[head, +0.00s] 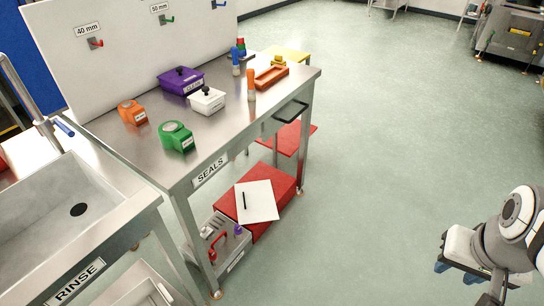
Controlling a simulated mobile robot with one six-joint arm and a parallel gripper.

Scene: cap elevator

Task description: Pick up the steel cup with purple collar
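A small purple part (238,230) shows at the right end of a grey metal tray (237,257) on the low shelf of the SEALS table. It may be the collar of the steel cup, but it is too small to tell. No other steel cup with a purple collar can be made out. My gripper (457,272) hangs at the lower right over bare floor, far from the table. Its two dark blue fingertips look apart, with nothing seen between them.
The SEALS table (214,141) holds a purple box (181,81), a white box (207,101), green (176,135) and orange (132,112) blocks, and an orange-topped cylinder (251,86). Open floor separates table and arm.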

